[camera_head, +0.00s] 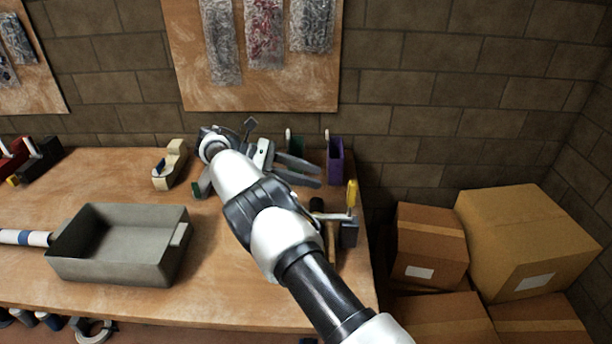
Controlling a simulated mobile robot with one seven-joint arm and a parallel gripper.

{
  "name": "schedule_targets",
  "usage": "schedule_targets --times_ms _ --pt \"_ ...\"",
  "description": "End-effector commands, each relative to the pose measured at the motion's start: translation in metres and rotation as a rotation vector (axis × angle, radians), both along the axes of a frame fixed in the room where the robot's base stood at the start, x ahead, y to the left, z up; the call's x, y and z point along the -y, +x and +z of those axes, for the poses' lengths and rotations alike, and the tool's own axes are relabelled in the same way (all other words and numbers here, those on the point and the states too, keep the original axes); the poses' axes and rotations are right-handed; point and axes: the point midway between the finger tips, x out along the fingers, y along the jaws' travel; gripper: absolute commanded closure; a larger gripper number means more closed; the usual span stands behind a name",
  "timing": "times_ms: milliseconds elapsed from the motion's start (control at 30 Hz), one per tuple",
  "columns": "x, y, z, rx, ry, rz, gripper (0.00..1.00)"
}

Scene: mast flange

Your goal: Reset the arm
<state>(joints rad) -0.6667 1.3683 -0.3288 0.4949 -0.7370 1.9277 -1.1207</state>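My white and black arm reaches from the lower right over the workbench (110,305), bent at the wrist near the back of the bench. My gripper (319,178) points right, above the back right part of the bench. Its two grey fingers look apart, with a gap between them and nothing seen held. My arm hides part of the bench middle.
A grey metal tray (118,270) stands at the left front. A tape dispenser (171,165) stands behind it. A yellow-handled tool (352,195) stands near the right edge. Cardboard boxes (525,235) are stacked right of the bench.

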Motion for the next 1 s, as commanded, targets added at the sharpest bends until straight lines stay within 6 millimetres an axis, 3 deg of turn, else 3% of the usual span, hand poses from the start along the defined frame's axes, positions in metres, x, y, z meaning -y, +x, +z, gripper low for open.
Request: schedule_targets --times_ms 567,667,800,1000 --pt "-0.003 0.0 0.007 0.006 0.01 -0.006 0.62" --pt "0.011 0.005 0.026 0.036 0.056 -0.036 0.62" --pt "0.051 0.008 0.071 0.124 0.192 -0.121 0.62" --pt "0.109 -0.017 0.133 0.298 0.437 -0.279 0.62"
